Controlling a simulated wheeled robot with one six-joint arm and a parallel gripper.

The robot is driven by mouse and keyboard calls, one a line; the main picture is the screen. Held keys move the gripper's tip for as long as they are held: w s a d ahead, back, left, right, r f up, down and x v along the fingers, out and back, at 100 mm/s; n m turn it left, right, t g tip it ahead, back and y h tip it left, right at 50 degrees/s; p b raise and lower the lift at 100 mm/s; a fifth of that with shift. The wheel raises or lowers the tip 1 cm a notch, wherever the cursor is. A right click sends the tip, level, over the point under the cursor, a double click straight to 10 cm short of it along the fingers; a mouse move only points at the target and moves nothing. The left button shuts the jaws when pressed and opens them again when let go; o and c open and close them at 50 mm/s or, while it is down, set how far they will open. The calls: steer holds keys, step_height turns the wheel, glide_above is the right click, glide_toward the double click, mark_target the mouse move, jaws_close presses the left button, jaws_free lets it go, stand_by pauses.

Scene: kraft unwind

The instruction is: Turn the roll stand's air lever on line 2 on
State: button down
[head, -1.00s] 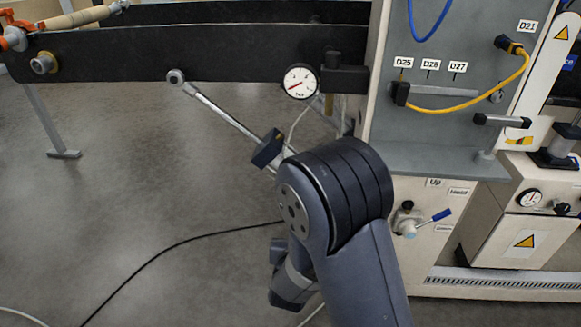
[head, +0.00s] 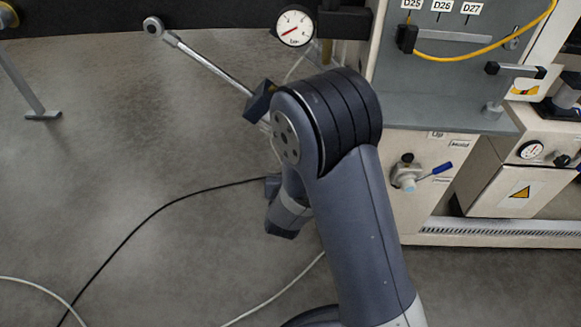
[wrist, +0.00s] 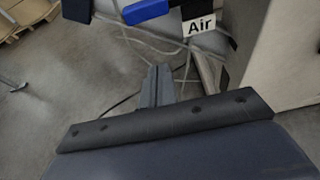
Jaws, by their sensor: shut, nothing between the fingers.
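A blue lever handle (wrist: 148,11) shows at the top of the wrist view, next to a white "Air" label (wrist: 199,25). The top edge of the picture cuts the lever off, so its full setting is not clear. My gripper (wrist: 157,72) is shut and empty, below the blue handle in the picture and apart from it. In the head view my own arm hides the gripper's fingertips, and I cannot make out the air lever there.
A pressure gauge (head: 294,26) sits at the top beside a metal rod (head: 210,64). Another blue-handled lever (head: 436,171) is on the cabinet at right, near small labels. Cables (head: 165,215) lie on the open grey floor at left.

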steer(key=x, duration=0.8)
steer(key=shift+s+r, duration=0.15)
steer(key=shift+r, duration=0.9)
steer(key=shift+s+r, duration=0.15)
steer(key=shift+r, duration=0.85)
